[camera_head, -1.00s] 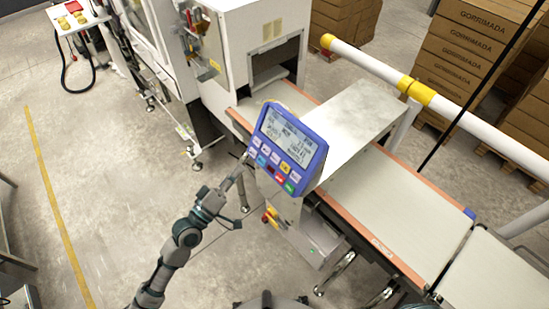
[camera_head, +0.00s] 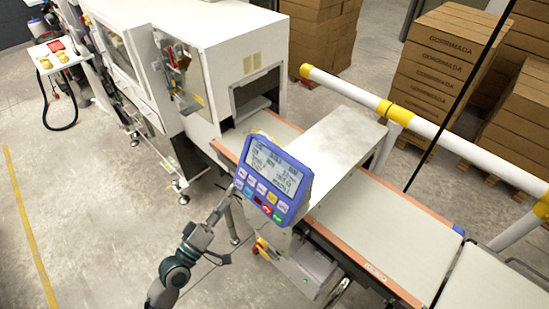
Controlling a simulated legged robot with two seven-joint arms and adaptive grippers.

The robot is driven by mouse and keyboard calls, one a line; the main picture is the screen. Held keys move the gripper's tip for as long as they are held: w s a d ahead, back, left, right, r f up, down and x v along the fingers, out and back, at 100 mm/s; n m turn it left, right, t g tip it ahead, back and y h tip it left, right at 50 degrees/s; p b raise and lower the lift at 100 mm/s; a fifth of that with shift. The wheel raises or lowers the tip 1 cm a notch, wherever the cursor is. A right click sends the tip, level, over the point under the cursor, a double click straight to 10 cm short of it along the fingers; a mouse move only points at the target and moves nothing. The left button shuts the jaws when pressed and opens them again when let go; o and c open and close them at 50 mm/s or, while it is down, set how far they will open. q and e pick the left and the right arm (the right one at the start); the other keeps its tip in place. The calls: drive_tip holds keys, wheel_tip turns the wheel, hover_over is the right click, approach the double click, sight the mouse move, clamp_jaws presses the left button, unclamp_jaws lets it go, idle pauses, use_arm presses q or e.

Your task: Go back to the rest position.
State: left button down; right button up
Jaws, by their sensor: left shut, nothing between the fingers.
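My left gripper (camera_head: 228,196) is at the end of the dark arm that comes up from the bottom, left of centre. Its fingers are shut and empty and point up toward the lower left edge of the blue control panel (camera_head: 302,192). The tips lie right beside that edge in the picture; I cannot tell whether they touch it. The panel has a lit screen and several coloured buttons. My right gripper is out of view.
The checkweigher belt (camera_head: 398,232) runs from the white machine (camera_head: 222,45) to the lower right. A metal cover (camera_head: 340,140) spans it. A white and yellow rail (camera_head: 450,128) runs behind, before stacked cartons (camera_head: 445,60). The floor at left is open.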

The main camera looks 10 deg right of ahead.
use_arm(q)
drive_tip(key=w+a+f+g+y, duration=0.1)
drive_tip(key=w+a+f+y, duration=0.15)
drive_tip(key=f, duration=0.75)
drive_tip(key=w+a+f+n+y, duration=0.1)
drive_tip(key=a+f+y, duration=0.2)
drive_tip(key=f, duration=0.8)
drive_tip(key=w+a+f+g+y, duration=0.1)
drive_tip(key=w+a+f+y, duration=0.15)
drive_tip(key=f, duration=0.75)
drive_tip(key=s+a+f+g+y, duration=0.2)
drive_tip(key=s+a+f+y, duration=0.15)
drive_tip(key=f, duration=0.85)
drive_tip(key=s+a+f+m+g+y, duration=0.1)
drive_tip(key=s+a+f+g, duration=0.2)
drive_tip(key=s+f, duration=0.7)
drive_tip(key=s+a+f+m+g+y, duration=0.2)
drive_tip(key=s+a+f, duration=0.1)
drive_tip(key=s+f, duration=0.75)
drive_tip(key=s+f+m+g, duration=0.1)
drive_tip(key=s+f, duration=0.3)
drive_tip(key=s, duration=0.8)
drive_tip(key=s+f+m+g, duration=0.1)
drive_tip(key=s+f+g, duration=0.3)
drive_tip(key=s, duration=0.8)
drive_tip(key=shift+s+a+f+m+y, duration=0.2)
drive_tip(key=shift+a+f+m+y, duration=0.15)
drive_tip(key=shift+f, duration=0.25)
